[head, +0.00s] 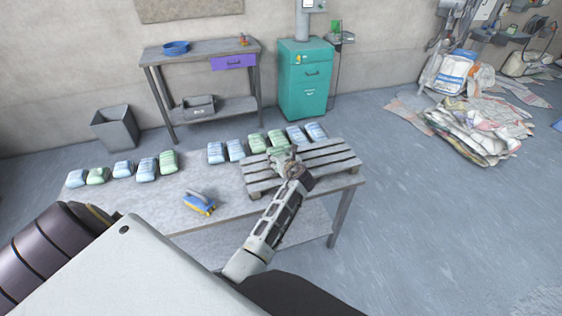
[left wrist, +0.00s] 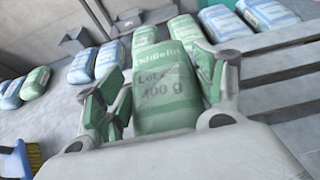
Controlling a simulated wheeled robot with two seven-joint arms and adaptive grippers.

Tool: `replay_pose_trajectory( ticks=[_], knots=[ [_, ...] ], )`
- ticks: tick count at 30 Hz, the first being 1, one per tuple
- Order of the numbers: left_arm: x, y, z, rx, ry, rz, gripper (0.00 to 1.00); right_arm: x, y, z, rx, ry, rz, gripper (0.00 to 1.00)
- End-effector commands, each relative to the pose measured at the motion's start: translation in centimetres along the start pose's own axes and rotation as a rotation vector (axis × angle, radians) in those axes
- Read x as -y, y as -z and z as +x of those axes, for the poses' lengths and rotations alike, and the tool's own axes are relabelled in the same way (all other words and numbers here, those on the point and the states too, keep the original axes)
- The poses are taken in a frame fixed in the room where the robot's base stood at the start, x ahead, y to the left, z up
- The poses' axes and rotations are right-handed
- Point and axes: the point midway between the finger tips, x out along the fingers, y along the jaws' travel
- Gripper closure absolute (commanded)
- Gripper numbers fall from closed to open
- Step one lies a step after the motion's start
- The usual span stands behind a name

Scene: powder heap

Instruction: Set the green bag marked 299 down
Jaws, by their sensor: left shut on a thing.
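My left gripper (head: 284,166) is over the left part of a wooden pallet (head: 340,165) on the grey table. It is shut on a green bag (left wrist: 165,88), with one finger on each side of it in the left wrist view. The bag's label shows "Lot" and "400 g"; I cannot make out 299 on it. In the head view the gripper mostly hides the bag, and I cannot tell whether it touches the pallet. My right gripper is not in view.
Several blue and green bags (head: 168,161) lie in rows along the table's far side, some close behind the pallet. A yellow-and-blue brush (head: 199,203) lies on the table (head: 235,185). A grey bin (head: 115,127), a workbench (head: 200,50) and a teal cabinet (head: 305,80) stand beyond.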

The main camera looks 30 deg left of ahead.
Motion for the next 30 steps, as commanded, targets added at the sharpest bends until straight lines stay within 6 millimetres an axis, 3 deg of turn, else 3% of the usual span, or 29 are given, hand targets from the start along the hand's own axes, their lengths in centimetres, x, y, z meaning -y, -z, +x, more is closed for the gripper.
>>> replay_pose_trajectory(
  ticks=[6,20,21,25,30],
  knots=[
    [0.1,1.8,0.8,0.002,0.001,-0.001,0.68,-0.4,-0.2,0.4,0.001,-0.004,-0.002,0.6],
    [0.1,2.1,0.9,0.003,0.001,0.0,0.68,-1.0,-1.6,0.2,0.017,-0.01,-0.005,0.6],
    [0.0,2.2,0.9,0.001,0.001,0.0,0.27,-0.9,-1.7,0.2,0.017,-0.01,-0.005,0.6],
    [0.0,2.2,0.9,0.001,0.001,0.0,0.1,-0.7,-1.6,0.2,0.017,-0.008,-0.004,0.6],
    [0.0,2.2,0.9,0.001,0.001,0.0,0.09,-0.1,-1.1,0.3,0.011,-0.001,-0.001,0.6]
  ],
)
